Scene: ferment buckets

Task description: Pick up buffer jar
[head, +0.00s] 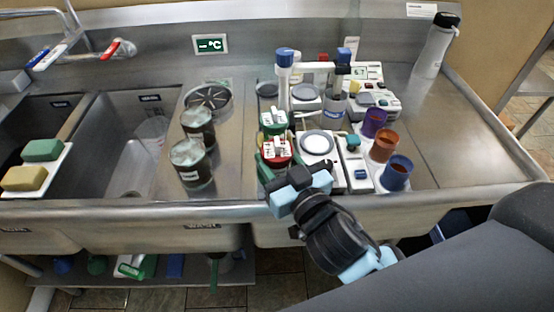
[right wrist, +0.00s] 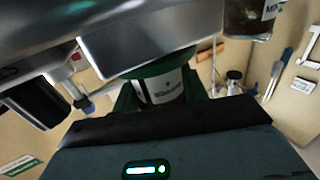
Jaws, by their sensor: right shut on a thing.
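A red-topped jar (head: 276,151) with a white piece on its lid stands near the counter's front edge in the head view; I take it as the buffer jar, but its name is not readable there. My right gripper (head: 279,162) has its green fingers on either side of this jar and is shut on it. In the right wrist view, a jar with a white label (right wrist: 161,88) sits between the green fingers; its print is too small to read surely. I cannot tell whether the jar touches the counter. My left gripper is not in view.
A green-topped jar (head: 273,121) stands just behind. Two dark jars (head: 191,163) stand to the left, beside the sink (head: 118,165). Purple, orange and blue cups (head: 396,173) stand to the right of a white device (head: 355,165). The counter at far right (head: 455,150) is clear.

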